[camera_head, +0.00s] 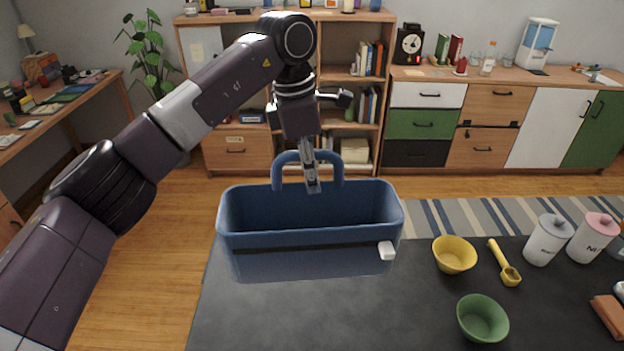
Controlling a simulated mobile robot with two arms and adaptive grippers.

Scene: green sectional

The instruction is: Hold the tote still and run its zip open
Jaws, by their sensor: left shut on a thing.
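The blue tote (318,263) stands upright at the far edge of the dark table, its top open and its arched handle (277,170) at the back. A dark zip line (310,250) runs across its front. A white pull tab (387,251) sits near the right end of that line. My left gripper (312,187) comes down from above at the handle and back rim and is shut on the tote. The exact part between its fingers is hard to make out. My right gripper is not in view.
On the dark table (300,320), to the right of the tote, are a yellow bowl (454,255), a green bowl (482,319), a yellow scoop (506,266), a white canister (547,240) and a pink-lidded canister (592,238). The tabletop in front of the tote is clear.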

